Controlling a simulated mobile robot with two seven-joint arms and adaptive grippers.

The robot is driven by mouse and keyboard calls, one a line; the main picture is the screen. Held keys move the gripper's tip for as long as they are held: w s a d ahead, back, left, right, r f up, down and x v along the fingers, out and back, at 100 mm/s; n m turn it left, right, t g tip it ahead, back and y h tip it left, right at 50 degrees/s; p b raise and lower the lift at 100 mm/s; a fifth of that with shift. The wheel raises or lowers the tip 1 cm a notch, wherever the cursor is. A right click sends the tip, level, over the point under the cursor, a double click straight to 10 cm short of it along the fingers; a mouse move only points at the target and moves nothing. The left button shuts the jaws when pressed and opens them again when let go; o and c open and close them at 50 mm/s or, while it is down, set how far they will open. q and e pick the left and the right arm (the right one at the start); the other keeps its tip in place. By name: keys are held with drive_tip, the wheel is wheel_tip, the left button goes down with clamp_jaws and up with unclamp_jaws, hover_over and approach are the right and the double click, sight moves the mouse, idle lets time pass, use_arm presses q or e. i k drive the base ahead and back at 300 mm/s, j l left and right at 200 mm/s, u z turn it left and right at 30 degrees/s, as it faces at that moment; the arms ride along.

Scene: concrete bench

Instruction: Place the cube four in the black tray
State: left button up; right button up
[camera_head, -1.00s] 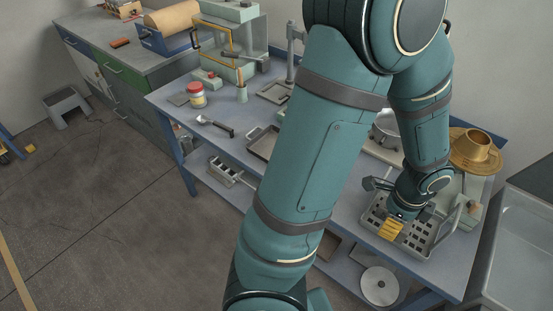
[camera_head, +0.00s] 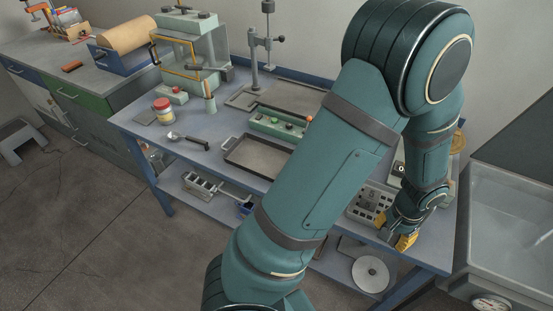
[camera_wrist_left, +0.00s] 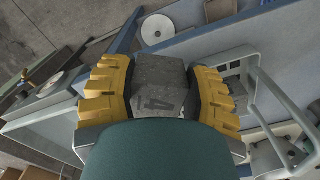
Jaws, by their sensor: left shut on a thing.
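The black tray (camera_head: 262,153), dark, shallow and with end handles, lies on the bench left of my arm; its visible floor looks empty. My left gripper (camera_head: 405,241) is at the bench's front right, well to the right of the tray. In the left wrist view its yellow fingers (camera_wrist_left: 160,92) are shut on cube four (camera_wrist_left: 163,72), a grey block with a dark 4 on its face. In the head view the cube is hidden or too small to make out. My right gripper is not in view.
A grey basket (camera_head: 357,212) stands just left of the gripper, partly behind my arm; its wire handle (camera_wrist_left: 284,96) shows in the wrist view. A sink (camera_head: 515,225) is right.

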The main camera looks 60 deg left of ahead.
sight(271, 164)
drive_tip(key=k+j, duration=0.45)
drive_tip(key=j, duration=0.2)
drive_tip(key=k+j, duration=0.1)
drive_tip(key=j, duration=0.7)
drive_tip(key=i+j, duration=0.3)
drive_tip(key=j, duration=0.2)
